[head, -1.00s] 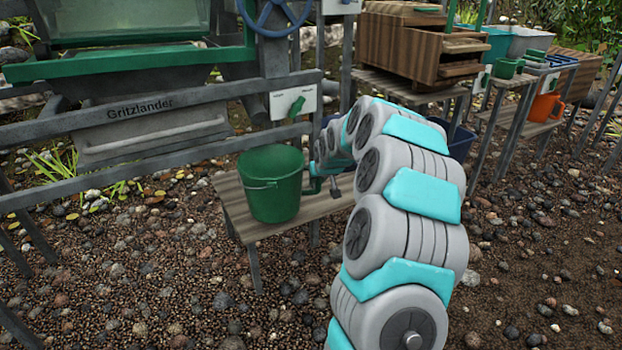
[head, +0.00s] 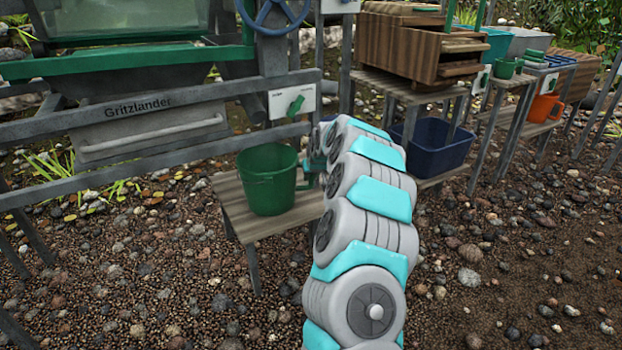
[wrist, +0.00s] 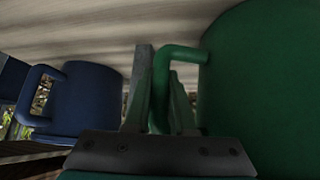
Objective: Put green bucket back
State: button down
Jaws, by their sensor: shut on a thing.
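The green bucket (head: 268,182) is upright at a low wooden bench (head: 240,218), below the grey Gritzlander box. Whether its base touches the boards is not clear. In the wrist view the green bucket (wrist: 262,85) fills the right side, and its side handle runs between my fingers. My gripper (wrist: 160,92) is shut on that handle. In the head view my arm comes from the lower right and hides most of the gripper at the bucket's right side.
A dark blue bin (head: 436,148) stands on a low shelf right of my arm. A wooden box unit (head: 405,45) is above it. An orange container (head: 543,107) sits farther right. A switch plate (head: 292,100) is above the bench. Gravel at front right is clear.

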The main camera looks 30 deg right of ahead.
jog(key=shift+f, duration=0.15)
jog(key=c, duration=0.8)
grip_release()
jog(key=shift+o, duration=0.2)
jog(key=shift+r, duration=0.25)
jog(key=p+v, duration=0.1)
jog(key=v, duration=1)
jog(key=shift+s+r, duration=0.25)
jog(key=shift+s, duration=0.15)
